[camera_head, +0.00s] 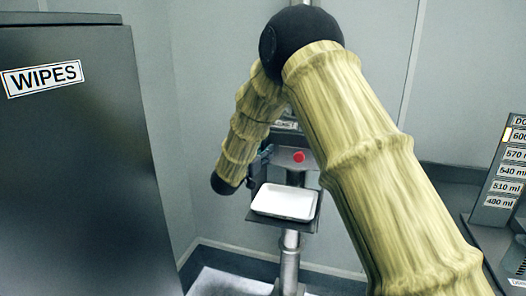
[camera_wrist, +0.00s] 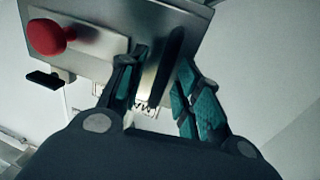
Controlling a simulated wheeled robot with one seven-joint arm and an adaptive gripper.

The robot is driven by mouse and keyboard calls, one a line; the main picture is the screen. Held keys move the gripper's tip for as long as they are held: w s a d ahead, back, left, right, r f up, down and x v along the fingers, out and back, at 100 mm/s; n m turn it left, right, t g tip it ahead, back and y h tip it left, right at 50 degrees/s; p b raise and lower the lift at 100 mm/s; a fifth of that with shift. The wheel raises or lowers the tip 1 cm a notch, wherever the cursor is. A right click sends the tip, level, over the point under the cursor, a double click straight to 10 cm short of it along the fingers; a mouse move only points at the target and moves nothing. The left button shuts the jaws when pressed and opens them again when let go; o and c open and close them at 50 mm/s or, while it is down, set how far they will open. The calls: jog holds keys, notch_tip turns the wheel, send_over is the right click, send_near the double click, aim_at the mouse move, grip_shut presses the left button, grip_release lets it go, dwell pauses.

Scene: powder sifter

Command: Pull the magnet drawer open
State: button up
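The magnet drawer (camera_wrist: 112,48) shows in the wrist view as a grey metal front with a red knob (camera_wrist: 47,37) at its left. A dark upright bar handle (camera_wrist: 171,68) stands out from the metal. My gripper (camera_wrist: 163,60) is open, with one teal-padded finger on each side of the handle. The right finger looks close to the bar and a gap shows on the left; contact cannot be told. In the head view the red knob (camera_head: 298,157) shows beside my gripper (camera_head: 264,155), and my arm hides much of the drawer unit.
A white tray (camera_head: 284,202) sits on a dark shelf below the drawer, on a metal post (camera_head: 290,262). A dark cabinet labelled WIPES (camera_head: 75,170) fills the left. A rack with volume labels (camera_head: 505,175) stands at the right.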

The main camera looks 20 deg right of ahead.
jog(key=shift+w+d, duration=0.15)
jog(key=shift+w, duration=0.05)
jog(key=shift+c, duration=0.4)
grip_shut()
jog(key=shift+s, duration=0.15)
